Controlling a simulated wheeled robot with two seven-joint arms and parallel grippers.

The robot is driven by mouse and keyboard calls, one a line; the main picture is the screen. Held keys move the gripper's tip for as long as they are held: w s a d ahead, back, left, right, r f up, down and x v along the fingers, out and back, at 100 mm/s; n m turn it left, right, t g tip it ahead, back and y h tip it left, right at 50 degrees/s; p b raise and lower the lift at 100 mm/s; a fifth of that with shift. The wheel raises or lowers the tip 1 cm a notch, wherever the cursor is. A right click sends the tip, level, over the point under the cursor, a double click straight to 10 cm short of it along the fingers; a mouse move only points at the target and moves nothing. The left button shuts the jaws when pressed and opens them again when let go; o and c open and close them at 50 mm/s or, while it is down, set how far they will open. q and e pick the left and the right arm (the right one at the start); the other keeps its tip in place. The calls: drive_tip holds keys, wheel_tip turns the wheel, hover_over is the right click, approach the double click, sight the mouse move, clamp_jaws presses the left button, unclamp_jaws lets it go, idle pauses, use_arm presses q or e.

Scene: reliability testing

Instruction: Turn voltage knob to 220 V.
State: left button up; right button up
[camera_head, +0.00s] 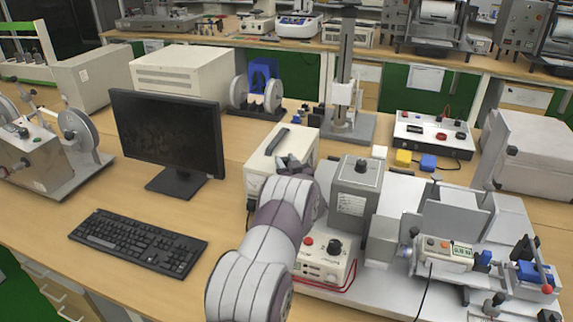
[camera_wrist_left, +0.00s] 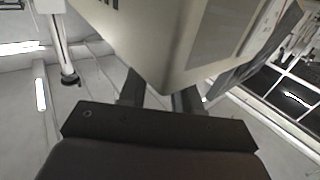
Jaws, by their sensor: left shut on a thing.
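My left arm rises from the bottom of the head view. Its gripper (camera_head: 288,164) is at the front of a beige instrument box (camera_head: 262,163) with a black top handle. In the left wrist view the two dark fingers (camera_wrist_left: 160,95) reach toward the lower end of a large pale box (camera_wrist_left: 165,45). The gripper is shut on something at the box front. The held part, likely a knob, is hidden by the gripper and wrist, so its setting cannot be read. My right gripper is in neither view.
A grey box (camera_head: 356,190) with a black top knob and a small panel (camera_head: 325,262) with red and black knobs stand close right of my arm. A monitor (camera_head: 168,130) and keyboard (camera_head: 137,242) are at left. Bare table lies between keyboard and arm.

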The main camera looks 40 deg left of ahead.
use_arm(q)
drive_tip(key=m+t+h+b, duration=0.4)
drive_tip(key=t+h, duration=0.1)
drive_tip(key=shift+s+a+f, duration=0.3)
drive_tip(key=shift+s+f, duration=0.05)
drive_tip(key=shift+a+r+m+t+h+b, duration=0.1)
drive_tip(key=shift+m+t+h+b, duration=0.6)
drive_tip(key=shift+m+h, duration=0.45)
drive_tip(key=shift+a+r+m+t+h, duration=0.15)
drive_tip(key=shift+m+t+h, duration=0.25)
drive_tip(key=shift+m+h, duration=0.6)
drive_tip(key=shift+a+r+m+t+h+p, duration=0.15)
drive_tip(key=shift+m+h+p, duration=0.4)
drive_tip(key=shift+h, duration=0.65)
drive_tip(key=shift+d+f+m+t+h+p, duration=0.1)
drive_tip(key=shift+m+t+h+p, duration=0.15)
drive_tip(key=shift+m+h+p, duration=0.6)
drive_tip(key=shift+h, duration=0.5)
drive_tip(key=o, duration=1)
drive_tip(key=shift+o, duration=0.2)
drive_tip(key=s, duration=1.2)
drive_tip(key=shift+s+d+b, duration=0.2)
drive_tip(key=shift+s+b, duration=0.15)
drive_tip(key=shift+s, duration=0.05)
